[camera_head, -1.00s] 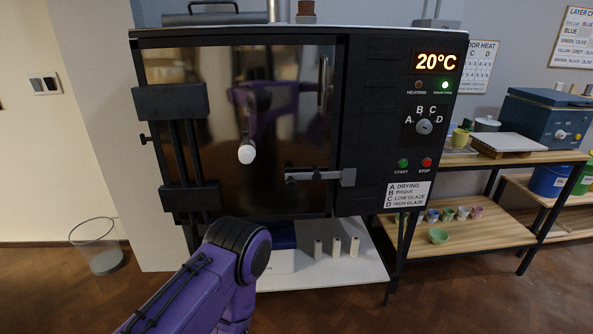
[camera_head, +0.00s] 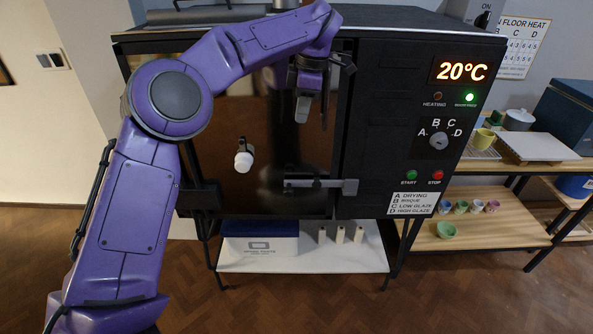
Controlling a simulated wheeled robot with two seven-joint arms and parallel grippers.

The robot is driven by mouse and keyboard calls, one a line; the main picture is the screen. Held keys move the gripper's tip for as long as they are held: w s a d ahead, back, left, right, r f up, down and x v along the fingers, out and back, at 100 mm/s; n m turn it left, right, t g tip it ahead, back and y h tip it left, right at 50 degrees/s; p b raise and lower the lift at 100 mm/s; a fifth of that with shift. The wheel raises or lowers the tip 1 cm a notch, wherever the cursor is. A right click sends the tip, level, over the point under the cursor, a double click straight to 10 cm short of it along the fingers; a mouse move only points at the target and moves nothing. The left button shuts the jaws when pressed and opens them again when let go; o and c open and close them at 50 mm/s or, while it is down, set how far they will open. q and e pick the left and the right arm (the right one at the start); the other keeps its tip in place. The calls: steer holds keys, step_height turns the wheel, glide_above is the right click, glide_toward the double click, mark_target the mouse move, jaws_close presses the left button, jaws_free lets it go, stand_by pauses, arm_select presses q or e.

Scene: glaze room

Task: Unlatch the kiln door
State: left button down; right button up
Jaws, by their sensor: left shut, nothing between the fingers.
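The black kiln (camera_head: 388,70) stands ahead with its dark, reflective door (camera_head: 225,115) closed. A grey metal latch bar (camera_head: 335,186) lies level across the door's lower right edge and reaches onto the control panel side. A white round knob (camera_head: 243,162) sticks out from the door, left of the latch. My left arm arches up across the door from the left. My left gripper (camera_head: 302,112) points down in front of the door's upper right part, shut and empty, above the latch and apart from it. My right gripper is not in view.
The panel reads 20°C and has a dial (camera_head: 438,141), a green start button (camera_head: 411,175) and a red stop button (camera_head: 437,175). A wooden shelf unit (camera_head: 480,240) with small cups stands at right. A white shelf (camera_head: 300,261) under the kiln holds a box (camera_head: 260,243) and several white posts.

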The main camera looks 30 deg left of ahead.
arm_select(q)
glide_toward(289, 190)
steer(key=f+p, duration=0.1)
steer(key=f, duration=0.2)
steer(key=a+f+p, duration=0.1)
steer(key=f, duration=0.2)
steer(key=shift+w+a+f, duration=0.1)
steer(key=shift+a+f, duration=0.05)
steer(key=shift+f, duration=0.2)
steer(key=shift+f, duration=0.1)
steer(key=shift+a+f+t+h+b, duration=0.2)
steer(key=shift+f+t+h+b, duration=0.2)
steer(key=shift+f+h+b, duration=0.3)
steer(key=f+t+h+b, duration=0.1)
steer(key=b, duration=0.1)
steer(key=f+h+b, duration=0.1)
steer(key=f+b, duration=0.1)
steer(key=b, duration=0.1)
steer(key=a+f+t+h+b, duration=0.1)
steer(key=h+b, duration=0.1)
steer(key=shift+s+f+t+b, duration=0.25)
steer(key=shift+s+t+b, duration=0.05)
steer(key=shift+s+b, duration=0.1)
steer(key=w+d+f+h+b, duration=0.1)
steer(key=d+f+b, duration=0.3)
steer(key=b, duration=0.8)
steer(key=shift+w+f+t, duration=0.4)
steer(key=shift+w+f, duration=0.3)
steer(key=shift+f, duration=0.6)
